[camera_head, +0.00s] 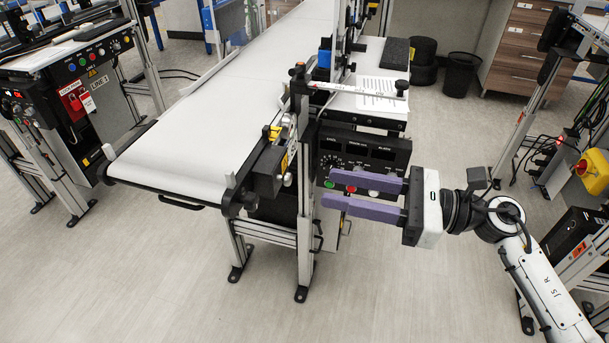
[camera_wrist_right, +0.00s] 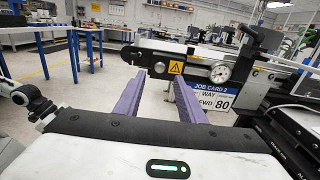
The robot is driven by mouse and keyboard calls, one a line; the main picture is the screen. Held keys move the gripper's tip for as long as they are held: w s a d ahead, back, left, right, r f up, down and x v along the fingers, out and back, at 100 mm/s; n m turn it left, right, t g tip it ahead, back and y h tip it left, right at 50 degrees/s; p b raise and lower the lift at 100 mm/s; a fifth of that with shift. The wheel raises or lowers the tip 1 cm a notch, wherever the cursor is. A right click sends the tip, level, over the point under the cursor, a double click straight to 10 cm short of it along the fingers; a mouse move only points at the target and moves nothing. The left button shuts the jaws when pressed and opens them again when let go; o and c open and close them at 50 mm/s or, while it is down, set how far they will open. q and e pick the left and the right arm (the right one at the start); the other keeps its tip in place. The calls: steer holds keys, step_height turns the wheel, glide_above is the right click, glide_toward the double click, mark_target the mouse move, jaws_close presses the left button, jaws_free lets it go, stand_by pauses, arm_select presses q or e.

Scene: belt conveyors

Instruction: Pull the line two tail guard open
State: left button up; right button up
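The middle conveyor has a white belt (camera_head: 190,130) whose near end carries a black end piece with a bar handle (camera_head: 182,203). This looks like the tail guard, and I see no gap that shows it open. My right gripper (camera_head: 324,191) is open and empty, with two purple fingers apart and pointing left. It is right of the conveyor's near end, in front of the control panel (camera_head: 365,150), well apart from the handle. In the right wrist view the fingers (camera_wrist_right: 158,80) point toward a black conveyor side part with a yellow warning label (camera_wrist_right: 176,67). My left gripper is not in view.
A job card marked 2 (camera_wrist_right: 208,97) and a round gauge (camera_wrist_right: 220,73) show in the right wrist view. A conveyor control box with a red lockout tag (camera_head: 74,101) stands left. Metal legs (camera_head: 304,245) stand below the belt. The floor in front is clear.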

mark_target(291, 179)
steer(key=p+x, duration=0.1)
steer(key=x, duration=0.6)
jaws_close()
